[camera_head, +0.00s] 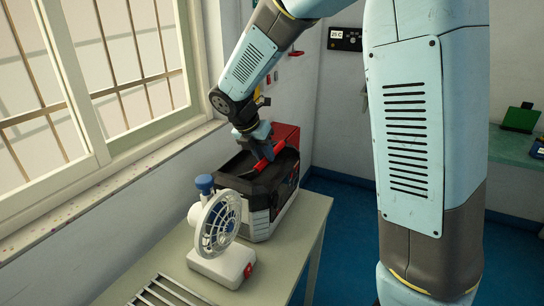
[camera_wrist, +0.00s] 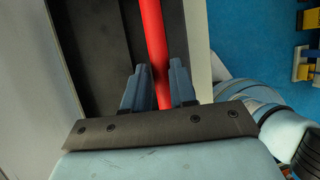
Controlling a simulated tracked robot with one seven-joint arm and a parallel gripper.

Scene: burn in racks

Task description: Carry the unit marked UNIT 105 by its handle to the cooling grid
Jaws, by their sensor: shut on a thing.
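A black and white boxy unit (camera_head: 262,207) with a red handle (camera_head: 279,147) is at the far end of the pale table (camera_head: 312,215). Any number on it is not readable. My gripper (camera_head: 264,153) reaches down from above and is shut on the handle. In the wrist view, my gripper (camera_wrist: 160,72) has one finger on each side of the red handle (camera_wrist: 153,30). The unit appears to be at table height; I cannot tell if its base touches. A slatted metal grid (camera_head: 160,291), likely the cooling grid, is partly visible at the near table end.
A white fan (camera_head: 217,230) with a blue knob stands between the unit and the grid, close to the unit. A red box (camera_head: 287,132) is behind the unit. The barred window and wall (camera_head: 75,245) border the table's left side. Blue floor lies right.

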